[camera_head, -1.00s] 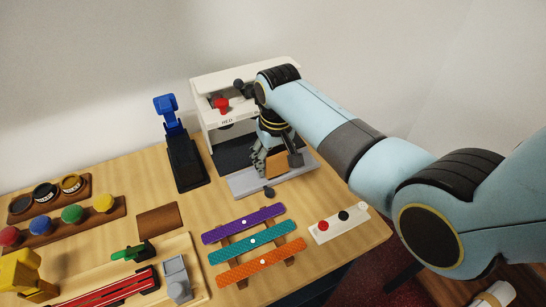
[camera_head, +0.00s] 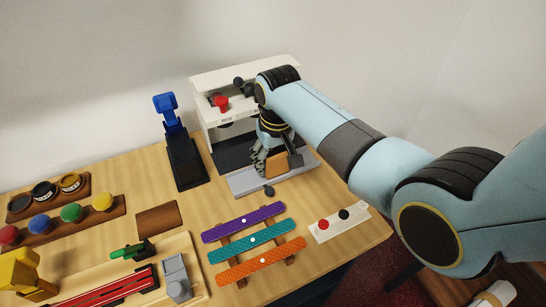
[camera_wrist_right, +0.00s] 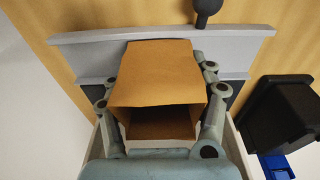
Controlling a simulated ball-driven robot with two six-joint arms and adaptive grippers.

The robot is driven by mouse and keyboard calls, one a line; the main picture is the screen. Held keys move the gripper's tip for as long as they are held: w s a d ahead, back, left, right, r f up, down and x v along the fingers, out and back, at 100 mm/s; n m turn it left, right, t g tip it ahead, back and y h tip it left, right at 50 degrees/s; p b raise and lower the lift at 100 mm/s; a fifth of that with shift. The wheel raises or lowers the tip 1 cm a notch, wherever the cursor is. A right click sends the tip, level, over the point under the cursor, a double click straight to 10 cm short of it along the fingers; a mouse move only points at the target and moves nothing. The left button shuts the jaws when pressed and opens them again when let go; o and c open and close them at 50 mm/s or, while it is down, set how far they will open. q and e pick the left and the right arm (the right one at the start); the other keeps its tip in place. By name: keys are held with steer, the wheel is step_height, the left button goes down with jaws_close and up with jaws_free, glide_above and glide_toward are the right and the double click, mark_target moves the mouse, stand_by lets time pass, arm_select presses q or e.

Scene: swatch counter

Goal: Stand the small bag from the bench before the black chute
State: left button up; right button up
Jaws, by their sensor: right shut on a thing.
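My right gripper (camera_head: 276,163) is shut on the small brown paper bag (camera_head: 276,171), in front of the white machine (camera_head: 206,113). In the right wrist view the bag (camera_wrist_right: 158,72) sits between the fingers of the gripper (camera_wrist_right: 160,108), its open mouth facing the camera. The bag is upright over the grey ledge (camera_head: 243,183); I cannot tell whether it touches it. The machine carries a red knob (camera_head: 221,104) and a black knob (camera_head: 239,84). My right arm hides the chute openings behind the bag. My left gripper is out of view.
A blue-topped black stand (camera_head: 184,160) is left of the machine. A dark knob (camera_head: 269,191) sits at the ledge's front. Purple, teal and orange strips (camera_head: 250,243) and a white button plate (camera_head: 338,223) lie nearer.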

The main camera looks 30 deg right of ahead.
steer(key=shift+f, duration=0.25)
steer(key=o, duration=0.8)
steer(key=shift+o, duration=0.2)
step_height(320, 180, up, 12)
steer(key=s, duration=0.1)
steer(key=shift+s, duration=0.2)
steer(key=shift+a+f, duration=0.1)
